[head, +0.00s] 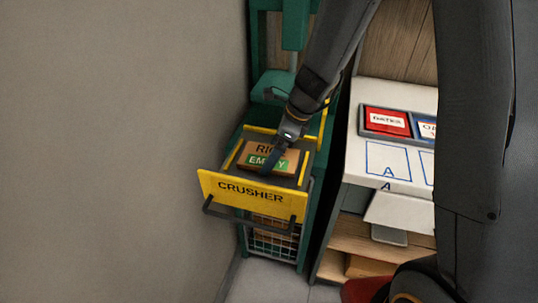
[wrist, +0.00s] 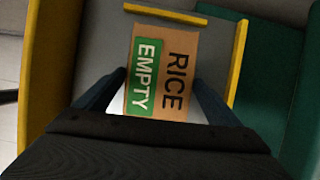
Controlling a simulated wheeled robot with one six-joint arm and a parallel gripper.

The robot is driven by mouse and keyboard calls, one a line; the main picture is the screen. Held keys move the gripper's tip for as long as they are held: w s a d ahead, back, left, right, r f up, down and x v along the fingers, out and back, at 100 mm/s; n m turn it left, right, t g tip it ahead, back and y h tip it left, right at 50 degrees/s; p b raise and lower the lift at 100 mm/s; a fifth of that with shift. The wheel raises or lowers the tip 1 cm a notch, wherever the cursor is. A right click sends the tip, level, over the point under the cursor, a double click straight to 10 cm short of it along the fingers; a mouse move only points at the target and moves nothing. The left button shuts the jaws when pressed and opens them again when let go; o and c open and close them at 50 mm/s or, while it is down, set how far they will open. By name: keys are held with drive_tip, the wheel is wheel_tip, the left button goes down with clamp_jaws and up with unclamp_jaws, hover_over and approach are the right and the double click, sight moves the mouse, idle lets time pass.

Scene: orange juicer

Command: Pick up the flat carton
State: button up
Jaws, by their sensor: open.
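The flat carton (head: 258,151) is brown, marked RICE, with a green EMPTY label. It lies in the pulled-out tray of the yellow-fronted crusher (head: 245,193). In the wrist view the carton (wrist: 177,52) lies between my fingers, its lower part hidden by my gripper. My gripper (wrist: 160,95) is open, with one dark finger on each side of the carton. In the head view my gripper (head: 276,160) comes down over the carton's right part. I cannot tell whether the fingers touch it.
Yellow rails edge the tray, one (wrist: 240,60) close beside my right finger in the wrist view. The green crusher frame (head: 275,85) rises behind. A white counter (head: 352,130) with a red DATES box (head: 387,121) stands to the right. A grey wall is at the left.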

drive_tip(key=c, duration=1.2)
